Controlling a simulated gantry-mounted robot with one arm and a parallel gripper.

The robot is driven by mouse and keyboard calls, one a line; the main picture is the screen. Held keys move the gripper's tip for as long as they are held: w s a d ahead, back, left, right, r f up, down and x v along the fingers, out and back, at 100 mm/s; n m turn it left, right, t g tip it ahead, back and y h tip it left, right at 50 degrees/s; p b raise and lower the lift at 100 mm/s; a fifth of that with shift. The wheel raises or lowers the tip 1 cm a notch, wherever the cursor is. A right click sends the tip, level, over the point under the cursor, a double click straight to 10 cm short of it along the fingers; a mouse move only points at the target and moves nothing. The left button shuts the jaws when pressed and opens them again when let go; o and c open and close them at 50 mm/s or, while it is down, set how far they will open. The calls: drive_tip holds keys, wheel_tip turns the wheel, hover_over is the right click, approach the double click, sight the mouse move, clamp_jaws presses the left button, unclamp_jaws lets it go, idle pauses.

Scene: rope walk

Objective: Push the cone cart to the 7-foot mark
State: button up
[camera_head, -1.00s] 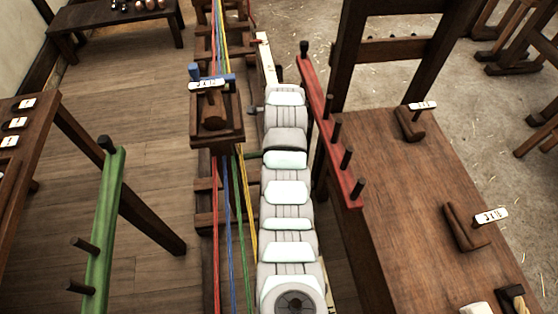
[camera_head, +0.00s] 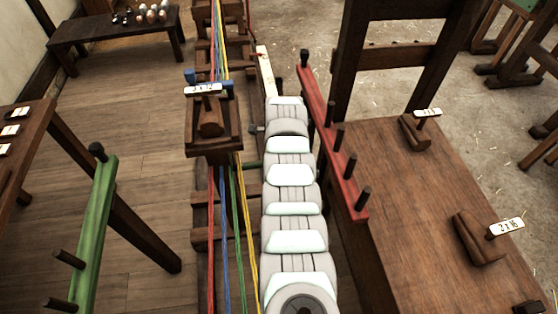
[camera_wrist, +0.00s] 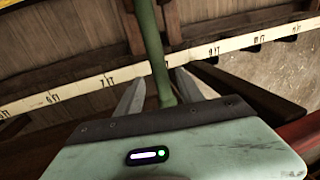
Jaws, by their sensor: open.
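The cone cart (camera_head: 228,140) is a dark wooden box on the rail track, with a brown cone, a blue bar and a white label on top, left of my arm in the head view. In the wrist view my gripper (camera_wrist: 160,90) is open. A green rod (camera_wrist: 152,45) passes between its two pale fingers; I cannot tell whether they touch it or whether it belongs to the cart. A cream scale strip (camera_wrist: 80,90) runs behind, with the 7 FT mark (camera_wrist: 108,81) just left of the fingers. The head view does not show my gripper's fingers.
Coloured strands (camera_head: 228,230) run along the track. A red peg rail (camera_head: 330,140) stands close right of my arm, beside a wooden table (camera_head: 390,200) with labelled blocks. A green peg rail (camera_head: 95,220) is at left.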

drive_tip(key=shift+w+f+b, duration=0.25)
drive_tip(key=shift+f+b, duration=0.95)
drive_tip(key=shift+f, duration=0.1)
clamp_jaws()
idle(0.6)
